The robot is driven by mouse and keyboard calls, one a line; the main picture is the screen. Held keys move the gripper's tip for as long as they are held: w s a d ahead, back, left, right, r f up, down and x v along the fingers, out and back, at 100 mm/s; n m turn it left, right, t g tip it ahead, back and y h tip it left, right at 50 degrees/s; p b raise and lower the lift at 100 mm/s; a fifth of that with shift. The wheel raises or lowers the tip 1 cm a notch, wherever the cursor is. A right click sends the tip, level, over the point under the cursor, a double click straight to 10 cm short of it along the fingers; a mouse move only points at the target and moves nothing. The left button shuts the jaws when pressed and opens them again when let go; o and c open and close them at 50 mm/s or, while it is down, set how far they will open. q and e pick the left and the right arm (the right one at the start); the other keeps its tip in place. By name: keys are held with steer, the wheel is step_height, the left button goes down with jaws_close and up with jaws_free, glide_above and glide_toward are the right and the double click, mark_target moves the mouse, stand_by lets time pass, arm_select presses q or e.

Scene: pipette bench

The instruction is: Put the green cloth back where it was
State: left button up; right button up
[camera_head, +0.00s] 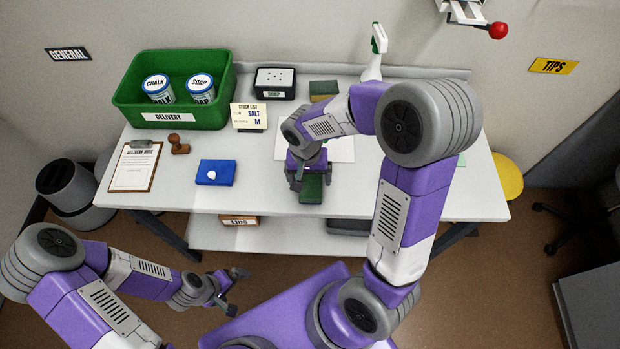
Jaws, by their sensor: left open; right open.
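A dark green folded piece (311,190), which looks like the green cloth, lies near the table's front edge. My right gripper (312,180) points down at it with its fingers open around or just above it. I cannot tell whether they touch it. The gripper and wrist hide part of it. My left gripper (233,288) is open and empty, low in front of the table. A pale green patch (461,160) shows beside my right arm, mostly hidden.
A white sheet (342,150) lies behind my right gripper. A blue pad (215,172), stamp (179,145) and clipboard (136,166) are on the left. A green delivery crate (180,118), soap box (275,83), sponge (323,87) and spray bottle (376,52) stand at the back.

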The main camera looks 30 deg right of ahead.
mark_target(307, 182)
step_height(307, 182, up, 10)
steer(key=p, duration=0.2)
steer(key=shift+w+a, duration=0.15)
steer(key=shift+a, duration=0.1)
steer(key=shift+f, duration=0.1)
